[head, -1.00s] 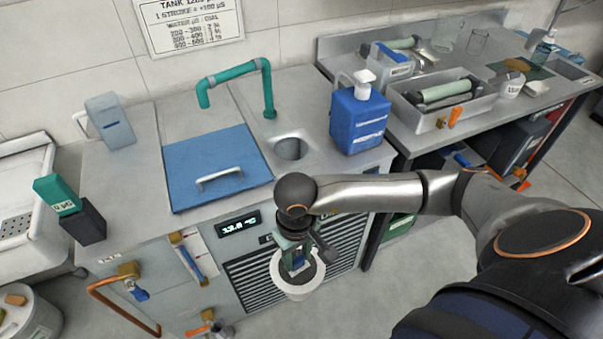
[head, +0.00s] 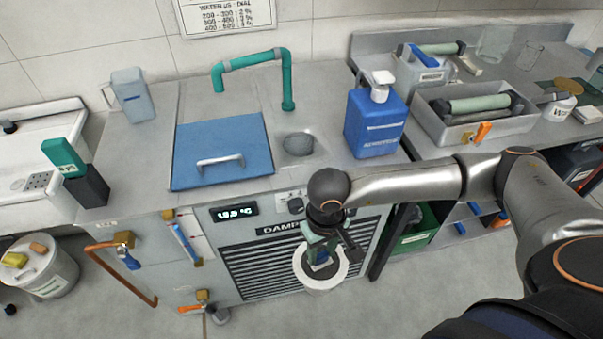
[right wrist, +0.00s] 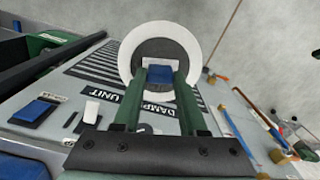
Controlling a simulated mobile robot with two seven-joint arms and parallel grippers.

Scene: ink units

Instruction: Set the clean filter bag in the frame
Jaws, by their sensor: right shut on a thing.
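My right gripper (head: 321,256) points down in front of the grey unit's grille and is shut on a blue tab. The tab shows between the green fingers in the right wrist view (right wrist: 160,75). A wide white ring with a dark grey middle surrounds it; I take this to be the filter bag (head: 304,277), and its ring also shows in the wrist view (right wrist: 130,52). The ring looks held in the air, apart from the unit's front. The fingers hide part of its middle. I cannot clearly pick out the frame. My left gripper is not in view.
The grey unit has a blue lid (head: 222,150), a round opening (head: 299,144) and a green pipe (head: 287,80) on top. A blue pump bottle (head: 375,122) stands to the right. A grey tray (head: 470,122) holds a roller. Valves stick out at the front left.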

